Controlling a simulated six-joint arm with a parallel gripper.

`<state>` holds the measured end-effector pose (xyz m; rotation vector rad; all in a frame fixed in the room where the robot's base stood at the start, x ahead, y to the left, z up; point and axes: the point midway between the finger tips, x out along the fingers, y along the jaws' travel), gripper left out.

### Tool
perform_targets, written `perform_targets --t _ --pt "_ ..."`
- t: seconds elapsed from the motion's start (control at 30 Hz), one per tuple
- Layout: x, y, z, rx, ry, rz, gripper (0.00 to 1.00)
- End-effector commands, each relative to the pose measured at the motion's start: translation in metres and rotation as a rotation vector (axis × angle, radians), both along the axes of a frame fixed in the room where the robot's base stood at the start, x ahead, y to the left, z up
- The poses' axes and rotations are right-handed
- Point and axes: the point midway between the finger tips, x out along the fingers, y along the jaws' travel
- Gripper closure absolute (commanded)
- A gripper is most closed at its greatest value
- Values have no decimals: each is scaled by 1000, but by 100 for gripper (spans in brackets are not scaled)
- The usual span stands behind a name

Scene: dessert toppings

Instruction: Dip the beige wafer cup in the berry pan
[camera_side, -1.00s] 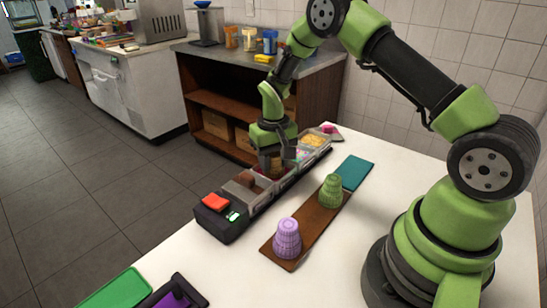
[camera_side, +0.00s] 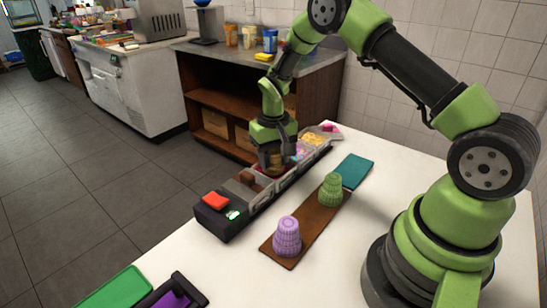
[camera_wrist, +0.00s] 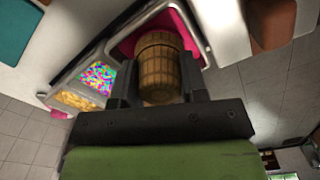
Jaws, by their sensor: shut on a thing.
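The beige wafer cup (camera_wrist: 159,66) is between the two fingers of my gripper (camera_wrist: 159,85), which is shut on it. In the side view my gripper (camera_side: 277,152) is at the topping row, at the berry pan (camera_side: 259,179). In the wrist view the magenta-red berry pan (camera_wrist: 186,27) lies behind and around the cup's far end. The cup overlaps the pan's opening. I cannot tell whether the cup touches the berry topping or how deep it is.
Pans of coloured sprinkles (camera_wrist: 97,78) and yellow pieces (camera_wrist: 76,100) adjoin the berry pan; a dark brown pan (camera_wrist: 272,22) lies opposite. A brown board (camera_side: 307,229) holds a purple cup (camera_side: 287,237) and a green cup (camera_side: 331,190). A teal mat (camera_side: 355,169) lies behind.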

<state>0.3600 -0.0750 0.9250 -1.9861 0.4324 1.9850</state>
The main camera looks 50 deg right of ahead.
Motion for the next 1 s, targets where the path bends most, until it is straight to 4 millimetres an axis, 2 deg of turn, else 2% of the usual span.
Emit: perform_targets --t 0.7,1.0 --pt "0 0 31 0 -1 0 74" --pt "0 0 36 0 1 0 74"
